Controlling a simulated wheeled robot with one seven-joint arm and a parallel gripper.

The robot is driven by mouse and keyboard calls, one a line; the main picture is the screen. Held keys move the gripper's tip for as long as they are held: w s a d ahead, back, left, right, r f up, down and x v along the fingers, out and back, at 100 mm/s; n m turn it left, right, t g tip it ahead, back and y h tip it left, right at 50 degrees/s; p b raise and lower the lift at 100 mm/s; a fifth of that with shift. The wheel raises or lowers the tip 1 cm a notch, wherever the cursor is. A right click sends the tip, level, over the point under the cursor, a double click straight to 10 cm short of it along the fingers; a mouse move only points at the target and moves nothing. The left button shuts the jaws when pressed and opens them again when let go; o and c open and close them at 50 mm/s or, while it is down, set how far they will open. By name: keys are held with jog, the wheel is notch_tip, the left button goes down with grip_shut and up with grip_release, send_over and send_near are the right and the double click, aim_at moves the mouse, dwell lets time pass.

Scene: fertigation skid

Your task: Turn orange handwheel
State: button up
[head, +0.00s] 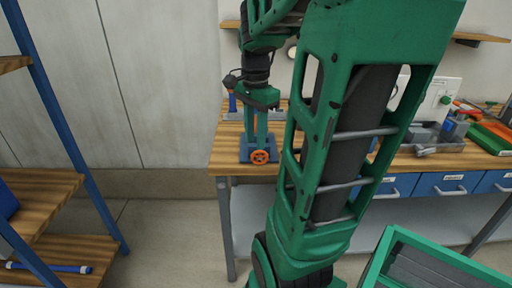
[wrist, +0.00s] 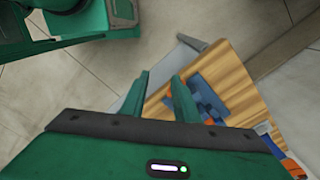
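The orange handwheel (head: 260,157) faces forward at the lower front of a blue block (head: 244,150), near the front left edge of the wooden workbench. My gripper (head: 256,138) points down just above and behind the wheel in the head view. In the wrist view its two green fingers (wrist: 160,78) stand apart with nothing visibly held between them. The blue block (wrist: 210,98) shows to the right of the right finger. A small orange patch shows beside that finger, partly hidden; I cannot tell whether a finger touches the wheel.
The workbench (head: 228,152) carries a grey tray (head: 428,140) and tools at right, with blue drawers (head: 445,184) below. A blue-framed shelf (head: 70,120) stands at left. A green-rimmed crate (head: 385,245) is at lower right. Floor between shelf and bench is clear.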

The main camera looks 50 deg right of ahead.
aim_at(259, 155)
jog(key=w+d+r+m, duration=0.1)
jog(key=w+d+m, duration=0.3)
jog(key=d+m, duration=0.35)
notch_tip(259, 155, down, 10)
jog(key=shift+a+f, duration=0.1)
grip_shut()
